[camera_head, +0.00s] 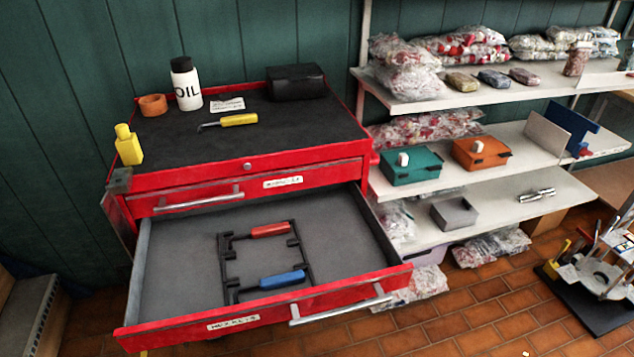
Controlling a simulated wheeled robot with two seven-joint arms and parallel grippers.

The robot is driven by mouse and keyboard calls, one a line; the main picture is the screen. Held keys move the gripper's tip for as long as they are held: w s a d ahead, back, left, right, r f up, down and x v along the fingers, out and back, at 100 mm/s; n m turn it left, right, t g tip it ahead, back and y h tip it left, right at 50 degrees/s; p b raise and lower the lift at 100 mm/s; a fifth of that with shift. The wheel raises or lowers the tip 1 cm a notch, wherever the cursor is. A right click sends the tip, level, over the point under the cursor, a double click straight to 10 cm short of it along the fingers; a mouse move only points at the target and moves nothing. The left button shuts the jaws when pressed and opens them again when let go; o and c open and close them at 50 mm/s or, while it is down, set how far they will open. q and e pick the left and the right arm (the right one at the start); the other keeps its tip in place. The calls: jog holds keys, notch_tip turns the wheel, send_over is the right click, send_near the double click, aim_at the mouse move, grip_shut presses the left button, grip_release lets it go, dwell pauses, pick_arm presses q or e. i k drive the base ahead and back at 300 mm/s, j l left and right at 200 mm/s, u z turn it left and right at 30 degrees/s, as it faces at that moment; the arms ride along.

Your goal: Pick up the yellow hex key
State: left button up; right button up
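The yellow hex key (238,120) lies on the black top of the red tool cabinet (160,180). Its yellow handle points right and its thin metal end points left, with a bent tip. It lies in front of a small white label card (228,104). Nothing covers it. Neither of my grippers shows in the head view.
A drawer (180,260) stands open, with a black rack (226,262) holding a red (271,230) and a blue handled tool (283,279). A white oil bottle (187,88), brown ring (153,105), yellow bottle (128,147) and black box (296,82) stand on top. Shelves (520,208) stand right.

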aim_at(252, 118)
jog(key=j+z, duration=0.3)
jog(key=j, duration=0.5)
jog(key=j+z, duration=0.3)
jog(key=j, duration=0.5)
